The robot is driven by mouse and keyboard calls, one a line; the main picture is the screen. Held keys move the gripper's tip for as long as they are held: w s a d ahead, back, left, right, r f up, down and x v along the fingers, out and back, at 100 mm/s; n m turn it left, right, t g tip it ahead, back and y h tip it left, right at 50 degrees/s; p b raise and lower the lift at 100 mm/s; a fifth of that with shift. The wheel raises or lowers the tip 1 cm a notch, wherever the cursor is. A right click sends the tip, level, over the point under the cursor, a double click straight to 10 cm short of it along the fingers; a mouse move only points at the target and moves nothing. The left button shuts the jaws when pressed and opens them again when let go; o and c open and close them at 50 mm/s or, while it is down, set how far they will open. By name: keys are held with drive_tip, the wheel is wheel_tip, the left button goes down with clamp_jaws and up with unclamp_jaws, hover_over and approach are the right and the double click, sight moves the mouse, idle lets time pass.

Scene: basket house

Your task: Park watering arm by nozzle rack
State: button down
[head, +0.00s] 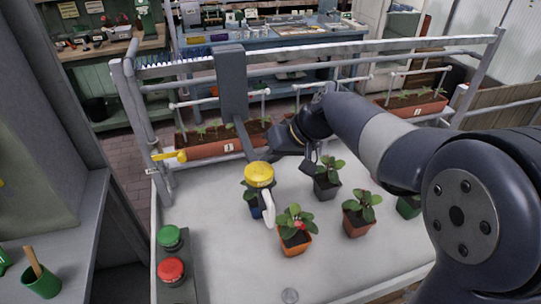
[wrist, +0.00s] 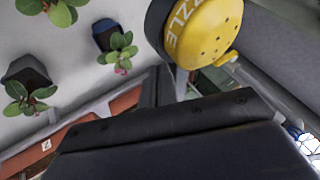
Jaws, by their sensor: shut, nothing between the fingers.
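The watering arm (head: 233,85) is a grey upright on the frame's top rail. A thin grey strut runs down from it toward a round yellow nozzle head (head: 258,175) above the tray. A white curved part (head: 268,208) hangs below the head. In the wrist view, the perforated yellow nozzle head (wrist: 203,30) is close, with "ZZLE" readable. My gripper (head: 266,148) is shut and empty, just behind the nozzle head and beside the strut. Whether it touches the strut is unclear. I cannot clearly identify a nozzle rack.
Several potted plants, including one in an orange pot (head: 294,242), stand on the pale tray (head: 215,235). A yellow lever (head: 168,156) is at the left post. Green (head: 170,238) and red (head: 171,271) buttons sit front left. A planter (head: 205,148) lies behind the tray.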

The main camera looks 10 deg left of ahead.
drive_tip(key=shift+a, duration=0.1)
drive_tip(key=s+a, duration=0.3)
drive_tip(key=a, duration=0.3)
drive_tip(key=shift+b, duration=0.45)
